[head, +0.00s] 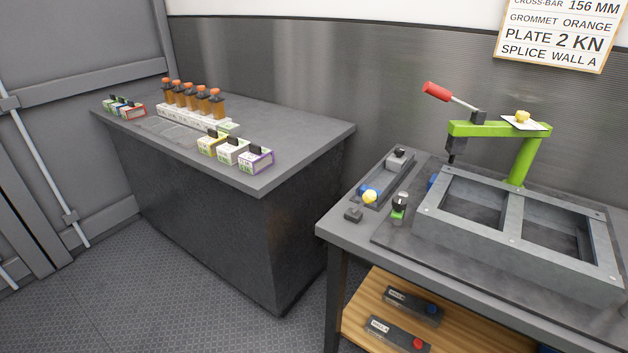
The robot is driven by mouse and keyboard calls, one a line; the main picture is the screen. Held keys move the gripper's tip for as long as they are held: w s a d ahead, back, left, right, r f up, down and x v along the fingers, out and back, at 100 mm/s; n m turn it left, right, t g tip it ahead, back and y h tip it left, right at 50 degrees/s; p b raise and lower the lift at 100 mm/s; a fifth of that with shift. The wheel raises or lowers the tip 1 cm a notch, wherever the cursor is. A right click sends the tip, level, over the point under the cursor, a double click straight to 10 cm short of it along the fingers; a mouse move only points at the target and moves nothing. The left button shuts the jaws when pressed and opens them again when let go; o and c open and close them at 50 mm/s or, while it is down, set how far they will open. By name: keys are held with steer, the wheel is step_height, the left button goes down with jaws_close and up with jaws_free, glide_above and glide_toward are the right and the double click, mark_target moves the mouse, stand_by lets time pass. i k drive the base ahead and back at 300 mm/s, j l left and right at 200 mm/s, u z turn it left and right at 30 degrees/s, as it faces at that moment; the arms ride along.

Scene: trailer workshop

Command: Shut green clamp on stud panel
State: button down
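The green clamp (490,130) stands at the back of the right workbench. Its green arm reaches left over the stud panel, and its handle with a red grip (435,91) points up and to the left. A dark spindle (452,150) hangs from the arm's left end near the panel's back left corner; I cannot tell if it touches the frame. A white card with a yellow knob-like piece (522,117) lies on top of the clamp. The grey stud panel (515,257), a frame with rectangular openings, lies on the bench. My gripper is not in view.
The right workbench (345,233) carries a tray (377,186) with blue and yellow pieces, and a small green-based device (399,208). Its wooden lower shelf (363,318) holds black boxes. The left counter (290,140) holds bottles and small boxes. Open floor (200,290) lies in front.

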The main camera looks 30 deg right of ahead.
mark_target(399, 202)
steer(key=i+j, duration=0.3)
steer(key=i+j+u, duration=0.1)
steer(key=i+j, duration=0.2)
steer(key=i, duration=0.25)
steer(key=i+j, duration=0.3)
steer(key=i, duration=0.1)
